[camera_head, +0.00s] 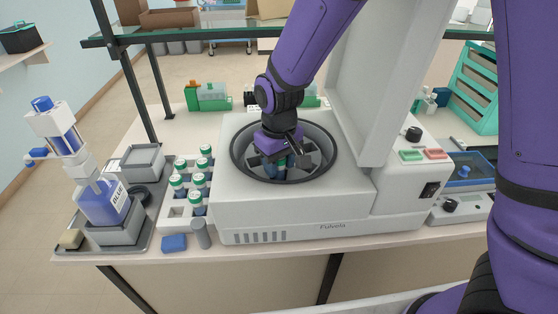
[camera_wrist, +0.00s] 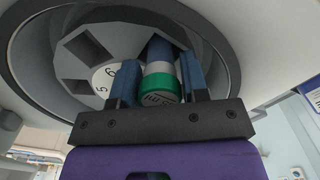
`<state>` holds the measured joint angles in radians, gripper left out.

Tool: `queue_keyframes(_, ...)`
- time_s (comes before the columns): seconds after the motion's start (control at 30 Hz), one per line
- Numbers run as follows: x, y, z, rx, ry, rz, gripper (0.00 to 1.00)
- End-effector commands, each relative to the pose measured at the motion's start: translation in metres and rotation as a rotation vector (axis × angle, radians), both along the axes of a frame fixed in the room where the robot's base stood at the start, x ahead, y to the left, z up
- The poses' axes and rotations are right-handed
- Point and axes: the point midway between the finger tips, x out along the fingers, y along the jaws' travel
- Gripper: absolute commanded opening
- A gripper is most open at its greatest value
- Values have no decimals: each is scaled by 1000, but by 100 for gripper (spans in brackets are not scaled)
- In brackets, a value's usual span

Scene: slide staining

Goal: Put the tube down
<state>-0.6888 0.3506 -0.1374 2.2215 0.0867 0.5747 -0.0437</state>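The tube (camera_wrist: 160,72) has a green cap, a white band and a dark blue body. My gripper (camera_wrist: 160,80) has its blue fingers close against both sides of the tube, at the cap and band. The tube points into the grey rotor (camera_wrist: 75,85) of the open centrifuge; slots marked 5 and 6 show beside it. Whether its far end sits in a slot is hidden. In the head view my gripper (camera_head: 283,158) reaches down into the bowl of the white centrifuge (camera_head: 265,215), with a bit of the tube showing between the fingers.
A white rack (camera_head: 172,211) with several green-capped tubes stands left of the centrifuge. The raised lid (camera_head: 375,90) rises close on the right of my arm. A blue bottle (camera_head: 105,203) stands at the far left. A grey cylinder (camera_head: 201,233) and blue block (camera_head: 174,243) lie near the front edge.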

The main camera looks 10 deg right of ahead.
Motion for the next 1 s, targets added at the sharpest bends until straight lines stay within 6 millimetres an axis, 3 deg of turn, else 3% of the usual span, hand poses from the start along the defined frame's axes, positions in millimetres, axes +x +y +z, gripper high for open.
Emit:
queue_keyframes(0.03, 0, 0, 0, 0, 0, 0, 54)
queue_keyframes(0.07, 0, 0, 0, 0, 0, 0, 61)
queue_keyframes(0.47, 0, 1, 8, 2, -3, 1, 61)
queue_keyframes(1.0, 1, 0, 106, 2, -3, 0, 61)
